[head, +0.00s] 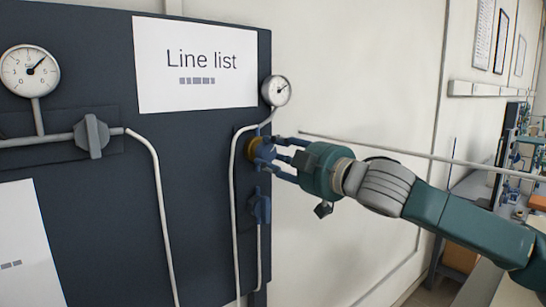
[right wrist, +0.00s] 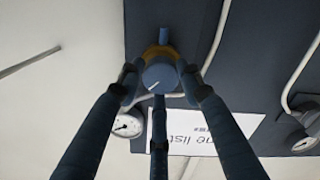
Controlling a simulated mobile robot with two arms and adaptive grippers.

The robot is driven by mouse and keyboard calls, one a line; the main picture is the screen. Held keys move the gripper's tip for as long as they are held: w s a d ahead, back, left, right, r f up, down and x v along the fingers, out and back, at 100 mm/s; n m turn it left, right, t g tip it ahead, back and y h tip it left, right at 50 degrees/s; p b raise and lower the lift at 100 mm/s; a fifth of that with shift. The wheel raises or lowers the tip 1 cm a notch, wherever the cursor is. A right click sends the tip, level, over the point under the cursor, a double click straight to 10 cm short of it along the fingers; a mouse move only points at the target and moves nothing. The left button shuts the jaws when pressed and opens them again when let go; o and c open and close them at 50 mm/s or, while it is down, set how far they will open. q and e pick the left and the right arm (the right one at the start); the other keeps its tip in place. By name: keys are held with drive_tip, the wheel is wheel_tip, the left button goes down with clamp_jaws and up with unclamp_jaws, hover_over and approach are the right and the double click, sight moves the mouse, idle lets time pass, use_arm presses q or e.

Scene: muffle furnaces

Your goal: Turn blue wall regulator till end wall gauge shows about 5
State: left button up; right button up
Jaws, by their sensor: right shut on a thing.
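The blue regulator (head: 265,152) sits at the right edge of the dark wall panel, with a yellow collar behind its knob. My right gripper (head: 268,155) is shut on it, coming in from the right. In the right wrist view, the gripper's fingers (right wrist: 160,88) are around the blue knob (right wrist: 160,76), whose face has a white line. The end wall gauge (head: 277,90) is just above the regulator; its needle points up and right, but its numbers are too small to read. It also shows in the right wrist view (right wrist: 127,125). My left gripper is not in view.
A second blue valve (head: 261,206) sits just below the regulator. A larger gauge (head: 30,71) and a grey valve (head: 93,136) are at the left. A grey rail (head: 400,150) runs along the wall behind my right arm. Shelves and a bench stand far right.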

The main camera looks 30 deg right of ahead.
drive_tip(key=shift+f, duration=0.4)
drive_tip(key=o, duration=1.1)
drive_tip(key=shift+d, duration=0.15)
drive_tip(key=shift+s+r, duration=0.1)
drive_tip(key=shift+r, duration=0.1)
drive_tip(key=shift+s+d+r, duration=0.1)
drive_tip(key=shift+s+r, duration=0.05)
drive_tip(key=shift+s, duration=0.3)
drive_tip(key=s, duration=1.1)
drive_tip(key=shift+d+f, duration=0.3)
drive_tip(key=shift+d, duration=0.05)
drive_tip(key=shift+w, duration=0.1)
